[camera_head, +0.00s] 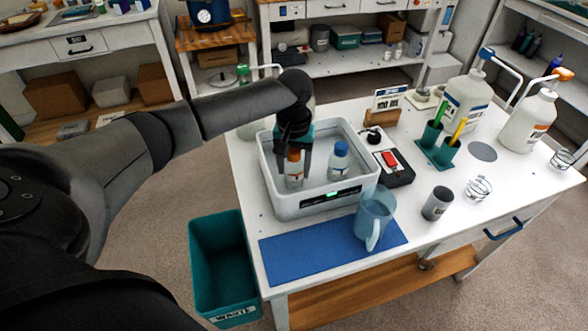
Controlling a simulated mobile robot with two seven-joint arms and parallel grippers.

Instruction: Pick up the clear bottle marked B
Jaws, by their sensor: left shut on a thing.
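A grey-white open tub (318,203) with a small lit display on its front stands on the white table. Inside it are two small bottles: a clear one with an orange-brown cap (293,178) and a pale one with a blue cap (338,164). The markings on both are too small to read, so I cannot tell which is B. My left gripper (293,147) reaches down into the tub from above and is shut on the orange-capped bottle at its cap. That bottle is upright; I cannot tell whether it touches the tub floor. My right gripper is not in view.
A blue mat (310,252) and a clear pitcher (374,218) lie in front of the tub. A black scale-like box (394,170), grey cup (437,204), teal holder (437,152) and large pump bottles (528,122) stand to the right. A teal waste bin (222,265) stands below left.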

